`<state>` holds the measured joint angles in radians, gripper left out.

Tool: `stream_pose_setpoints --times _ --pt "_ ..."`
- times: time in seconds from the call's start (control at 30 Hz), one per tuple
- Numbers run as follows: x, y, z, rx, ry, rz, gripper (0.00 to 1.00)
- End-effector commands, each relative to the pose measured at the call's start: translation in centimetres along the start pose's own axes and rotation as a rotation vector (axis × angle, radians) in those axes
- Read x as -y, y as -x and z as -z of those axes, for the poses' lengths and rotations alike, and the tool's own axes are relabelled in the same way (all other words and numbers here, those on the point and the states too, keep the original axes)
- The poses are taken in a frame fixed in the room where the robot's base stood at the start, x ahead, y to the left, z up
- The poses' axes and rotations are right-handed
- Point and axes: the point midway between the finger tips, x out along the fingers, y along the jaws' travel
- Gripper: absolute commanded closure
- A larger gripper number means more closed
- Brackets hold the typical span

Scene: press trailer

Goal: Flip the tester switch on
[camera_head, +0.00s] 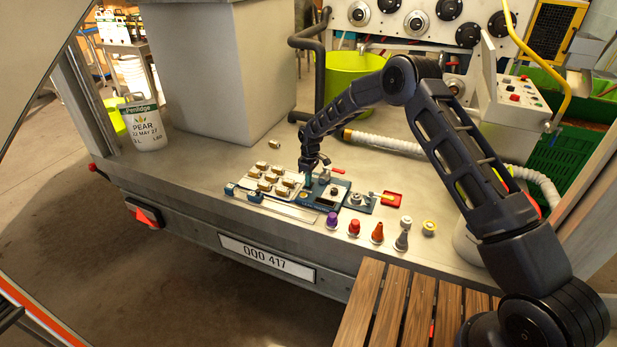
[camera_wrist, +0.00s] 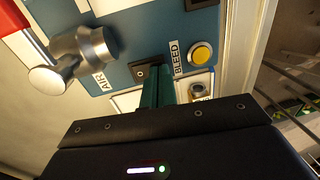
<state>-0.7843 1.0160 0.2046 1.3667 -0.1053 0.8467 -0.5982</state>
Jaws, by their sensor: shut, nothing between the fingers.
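The tester is a blue panel (camera_head: 318,202) on the trailer deck. In the wrist view the blue panel (camera_wrist: 135,45) carries "AIR" and "BLEED" labels, a yellow round button (camera_wrist: 200,53) and a metal valve (camera_wrist: 85,52) with a red handle. A small dark square fitting (camera_wrist: 141,73) sits between the labels; I cannot tell whether it is the switch or how it is set. My gripper (camera_head: 308,184) points down over the tester, its narrow green fingers shut and empty. In the wrist view the fingertips (camera_wrist: 157,70) appear beside the dark fitting; contact is unclear.
A light tray (camera_head: 262,197) with several brass-coloured parts adjoins the tester on the left. Purple (camera_head: 332,220), red (camera_head: 354,228) and orange (camera_head: 377,233) small pieces stand in front. A red tray (camera_head: 391,199) lies right.

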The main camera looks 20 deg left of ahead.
Motion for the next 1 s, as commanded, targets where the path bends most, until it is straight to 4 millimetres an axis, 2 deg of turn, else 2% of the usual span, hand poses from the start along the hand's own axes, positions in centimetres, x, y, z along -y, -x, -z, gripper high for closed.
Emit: stream_pose_setpoints --times 0.63,1.0 --pt "0.1 -0.6 0.0 0.001 0.0 0.001 1.0" --pt "-1.1 -0.1 -0.1 0.002 0.0 0.0 1.0"
